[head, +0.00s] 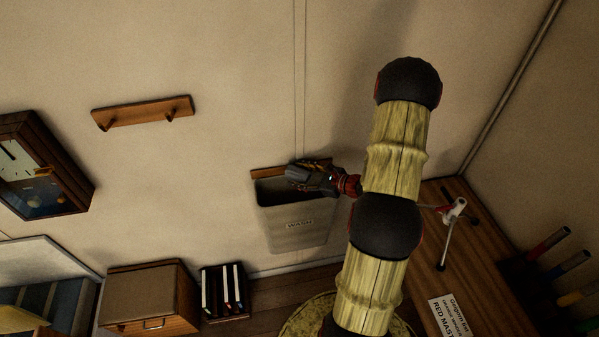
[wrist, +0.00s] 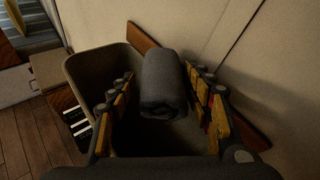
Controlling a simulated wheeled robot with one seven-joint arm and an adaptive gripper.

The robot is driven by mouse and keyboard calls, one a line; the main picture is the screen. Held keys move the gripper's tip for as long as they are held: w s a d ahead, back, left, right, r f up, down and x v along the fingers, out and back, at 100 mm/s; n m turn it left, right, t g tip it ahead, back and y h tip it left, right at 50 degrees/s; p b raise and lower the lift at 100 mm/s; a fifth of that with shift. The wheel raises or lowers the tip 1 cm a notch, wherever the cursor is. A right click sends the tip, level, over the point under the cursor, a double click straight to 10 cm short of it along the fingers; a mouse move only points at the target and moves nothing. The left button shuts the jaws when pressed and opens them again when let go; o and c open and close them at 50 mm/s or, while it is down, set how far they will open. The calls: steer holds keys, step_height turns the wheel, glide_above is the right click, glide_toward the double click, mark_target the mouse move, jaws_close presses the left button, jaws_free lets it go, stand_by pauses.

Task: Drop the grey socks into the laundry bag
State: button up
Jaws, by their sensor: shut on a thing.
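The grey socks (wrist: 162,84) are a dark rolled bundle held between the fingers of my gripper (wrist: 163,92) in the wrist view. In the head view my gripper (head: 309,175) is at the mouth of the laundry bag, and the socks (head: 300,172) show as a dark shape there. In the wrist view the bag's rim (wrist: 88,62) surrounds the space beneath the socks. The bag's inside is dark, and its floor is partly hidden by the socks and gripper.
A wooden peg rail (head: 142,112) and a clock (head: 38,165) are on the wall to the left. A brown box (head: 150,297) and a rack of dark binders (head: 225,290) stand below left. A wooden desk (head: 480,270) with a small tripod (head: 449,232) is at right.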

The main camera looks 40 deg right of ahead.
steer(key=shift+f+b, duration=0.7)
steer(key=shift+f, duration=1.15)
steer(key=o, duration=1.2)
steer(key=v, duration=1.2)
steer(key=shift+f, duration=0.1)
